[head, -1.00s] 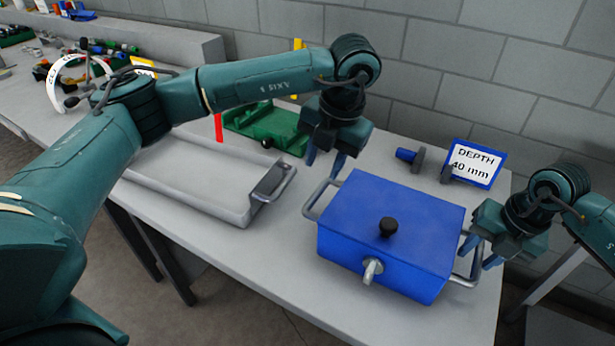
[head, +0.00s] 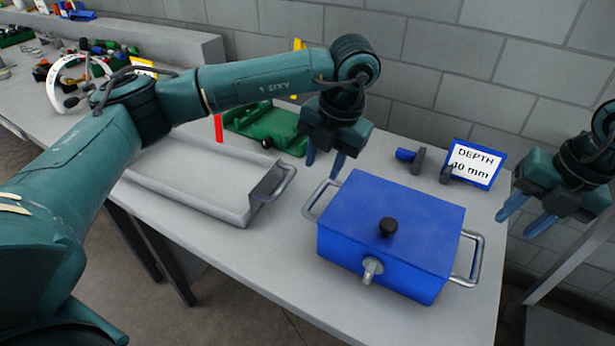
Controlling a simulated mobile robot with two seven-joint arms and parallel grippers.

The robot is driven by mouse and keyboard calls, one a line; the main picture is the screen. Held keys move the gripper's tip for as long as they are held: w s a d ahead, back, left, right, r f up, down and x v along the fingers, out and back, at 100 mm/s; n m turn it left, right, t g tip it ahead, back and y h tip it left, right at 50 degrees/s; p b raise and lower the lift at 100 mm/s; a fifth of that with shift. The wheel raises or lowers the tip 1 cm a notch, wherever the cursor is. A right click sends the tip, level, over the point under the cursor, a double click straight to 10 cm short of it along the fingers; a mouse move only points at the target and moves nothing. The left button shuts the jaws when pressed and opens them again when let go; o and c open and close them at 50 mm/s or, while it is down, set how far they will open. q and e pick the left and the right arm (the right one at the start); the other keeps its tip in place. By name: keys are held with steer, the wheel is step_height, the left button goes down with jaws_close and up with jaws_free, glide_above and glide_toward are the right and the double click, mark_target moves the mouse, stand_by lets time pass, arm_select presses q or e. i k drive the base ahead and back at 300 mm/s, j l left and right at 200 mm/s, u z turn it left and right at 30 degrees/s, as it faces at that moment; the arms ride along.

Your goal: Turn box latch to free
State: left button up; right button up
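The blue box (head: 345,215) stands on the grey table, with a black knob (head: 388,227) on its lid and metal handles at its left and right sides. The grey latch (head: 371,270) is on the box's front face and appears to hang pointing down. My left gripper (head: 324,168) is open and empty, with its blue fingers pointing down just behind the box's left handle (head: 318,200). My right gripper (head: 522,220) is open and empty, raised to the right of the box and apart from its right handle (head: 472,262).
A grey metal tray (head: 180,185) lies left of the box. A green fixture (head: 262,128) sits behind it. A blue-and-black tool (head: 410,157) and a sign reading "DEPTH 40 mm" (head: 474,164) stand behind the box. The table in front of the box is clear.

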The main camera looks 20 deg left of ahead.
mark_target(373, 265)
steer(key=k, duration=1)
